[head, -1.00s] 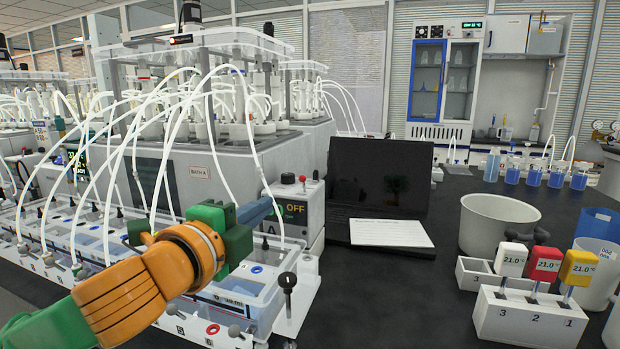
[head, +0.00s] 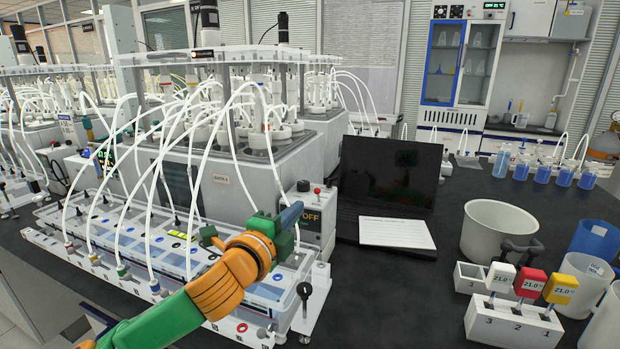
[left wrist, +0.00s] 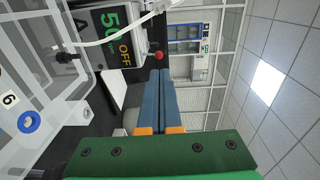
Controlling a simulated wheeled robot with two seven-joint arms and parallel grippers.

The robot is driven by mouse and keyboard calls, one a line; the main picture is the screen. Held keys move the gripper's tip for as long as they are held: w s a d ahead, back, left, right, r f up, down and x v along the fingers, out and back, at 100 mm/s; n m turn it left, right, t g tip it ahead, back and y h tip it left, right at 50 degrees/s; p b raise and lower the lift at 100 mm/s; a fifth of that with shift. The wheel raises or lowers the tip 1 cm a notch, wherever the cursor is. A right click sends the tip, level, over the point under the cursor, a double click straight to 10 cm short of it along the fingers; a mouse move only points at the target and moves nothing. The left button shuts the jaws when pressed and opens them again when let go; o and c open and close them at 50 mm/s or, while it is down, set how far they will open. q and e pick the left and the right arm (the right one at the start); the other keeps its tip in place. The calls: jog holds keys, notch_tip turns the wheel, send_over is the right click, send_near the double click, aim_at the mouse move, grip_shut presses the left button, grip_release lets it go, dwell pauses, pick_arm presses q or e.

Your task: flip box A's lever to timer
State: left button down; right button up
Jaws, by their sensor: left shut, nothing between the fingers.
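Box A is the grey control box (head: 319,218) at the right end of the reactor marked BATH A. Its display reads OFF in the head view; the left wrist view shows "A", "50" and OFF on its face (left wrist: 118,30). A red ball knob and a black knob (head: 303,186) stand at its top in the head view. In the left wrist view a black-knobbed lever (left wrist: 66,57) sticks out from its front face, below the display. My left gripper (head: 298,208) is shut and empty, its blue fingers in front of the box's left part. Contact cannot be told. My right gripper is out of view.
Clear water trays (head: 130,250) with white tubes lie left of my gripper. A black-knobbed post (head: 304,292) stands at the tray's right corner. A laptop (head: 390,185) is right of the box. A pot (head: 497,232) and a probe rack (head: 513,322) stand further right on the dark bench.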

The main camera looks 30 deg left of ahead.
aim_at(316, 192)
pick_arm(q)
jog(key=w, duration=0.2)
jog(key=w+p, duration=0.1)
jog(key=w, duration=0.1)
jog(key=w+a+p, duration=0.1)
jog(key=w, duration=0.1)
jog(key=shift+w+f, duration=0.1)
jog(key=shift+w+a+f, duration=0.15)
jog(key=shift+w, duration=0.45)
